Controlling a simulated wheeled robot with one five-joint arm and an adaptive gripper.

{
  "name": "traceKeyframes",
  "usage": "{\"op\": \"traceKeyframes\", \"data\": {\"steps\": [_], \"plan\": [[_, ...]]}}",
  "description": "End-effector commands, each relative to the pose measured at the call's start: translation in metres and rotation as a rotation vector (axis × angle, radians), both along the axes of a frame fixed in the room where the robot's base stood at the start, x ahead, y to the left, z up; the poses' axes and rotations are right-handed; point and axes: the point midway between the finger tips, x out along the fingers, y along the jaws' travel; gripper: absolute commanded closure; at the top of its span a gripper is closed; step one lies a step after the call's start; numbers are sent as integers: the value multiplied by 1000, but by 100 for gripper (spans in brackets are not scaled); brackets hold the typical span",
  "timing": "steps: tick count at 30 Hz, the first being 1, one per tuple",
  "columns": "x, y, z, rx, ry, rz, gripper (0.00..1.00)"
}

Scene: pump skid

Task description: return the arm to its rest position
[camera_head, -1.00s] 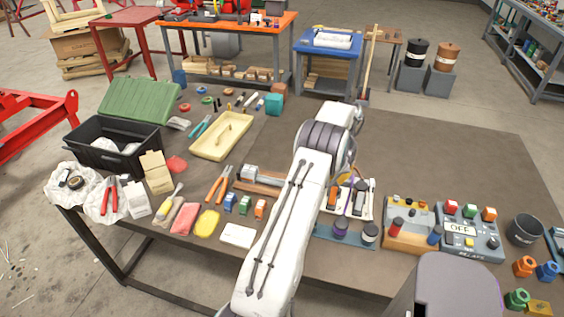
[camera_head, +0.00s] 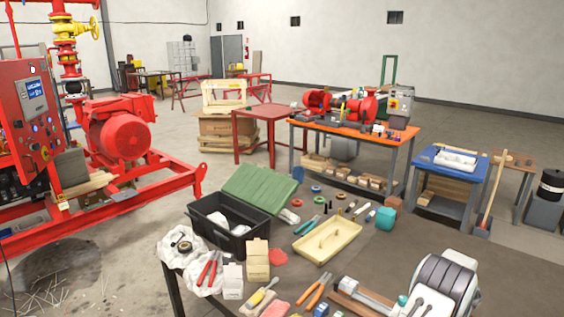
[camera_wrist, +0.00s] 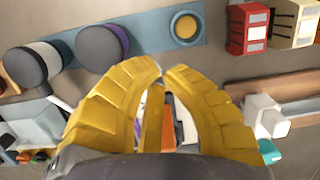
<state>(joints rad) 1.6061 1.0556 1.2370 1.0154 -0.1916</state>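My arm (camera_head: 445,285) shows at the lower right of the head view, above the brown workbench (camera_head: 400,235). Most of it is cut off by the bottom edge, and my gripper is outside that view. In the wrist view my gripper (camera_wrist: 163,72) has two curved yellow fingers with their tips together. I see nothing held between the tips. The gripper is above the bench; an orange item (camera_wrist: 179,130) and other small items show beyond the gap between the fingers.
Near the fingers in the wrist view are a blue strip (camera_wrist: 150,35) with dark round knobs, a red block (camera_wrist: 248,30) and a hammer head (camera_wrist: 265,115).

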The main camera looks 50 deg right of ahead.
Motion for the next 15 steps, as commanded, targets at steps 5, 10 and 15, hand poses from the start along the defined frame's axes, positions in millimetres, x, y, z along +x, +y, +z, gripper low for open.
{"op": "traceKeyframes", "data": {"steps": [5, 10, 15], "plan": [[7, 58, 15, 83, 16, -78, 100], [42, 109, 54, 104, 35, -48, 100], [84, 161, 97, 89, 46, 53, 100]]}}
